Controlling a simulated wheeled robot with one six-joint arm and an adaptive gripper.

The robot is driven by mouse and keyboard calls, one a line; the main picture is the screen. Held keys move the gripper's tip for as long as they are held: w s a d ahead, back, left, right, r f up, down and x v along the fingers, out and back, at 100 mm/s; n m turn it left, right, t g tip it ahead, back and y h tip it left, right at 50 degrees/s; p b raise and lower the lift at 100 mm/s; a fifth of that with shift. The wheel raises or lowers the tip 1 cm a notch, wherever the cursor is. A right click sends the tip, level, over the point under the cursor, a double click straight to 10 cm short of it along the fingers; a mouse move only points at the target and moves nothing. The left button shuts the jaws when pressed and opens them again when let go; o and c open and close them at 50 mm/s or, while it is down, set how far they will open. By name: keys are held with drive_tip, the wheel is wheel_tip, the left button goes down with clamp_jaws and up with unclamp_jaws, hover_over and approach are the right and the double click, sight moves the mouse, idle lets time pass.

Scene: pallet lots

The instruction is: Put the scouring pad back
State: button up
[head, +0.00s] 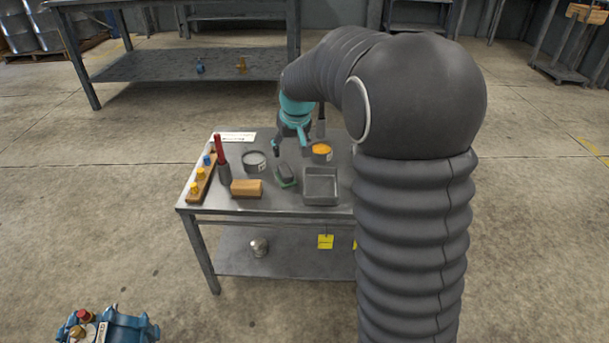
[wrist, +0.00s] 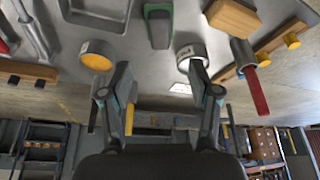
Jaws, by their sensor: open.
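A dark grey block with a green edge, which looks like the scouring pad (head: 286,174), lies on the metal table (head: 262,204) between a round tin and a grey tray. It also shows at the top of the wrist view (wrist: 159,26). My gripper (head: 290,146) is open and empty above the far part of the table, beyond the pad. In the wrist view its two fingers (wrist: 158,94) are spread wide with nothing between them.
Around the pad are a grey tray (head: 321,199), a tin with orange contents (head: 321,153), a pale-rimmed tin (head: 254,162), a wooden block (head: 246,188), a red-handled tool (head: 218,150) and a pegged wooden rack (head: 201,183). A lower shelf (head: 290,255) holds a metal item.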

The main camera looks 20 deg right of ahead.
drive_tip(key=s+r, duration=0.2)
drive_tip(key=s, duration=1.5)
drive_tip(key=s+r+m+t, duration=0.1)
drive_tip(key=s+r, duration=0.2)
drive_tip(key=s, duration=1.5)
drive_tip(key=shift+a, duration=0.15)
drive_tip(key=shift+s, duration=0.1)
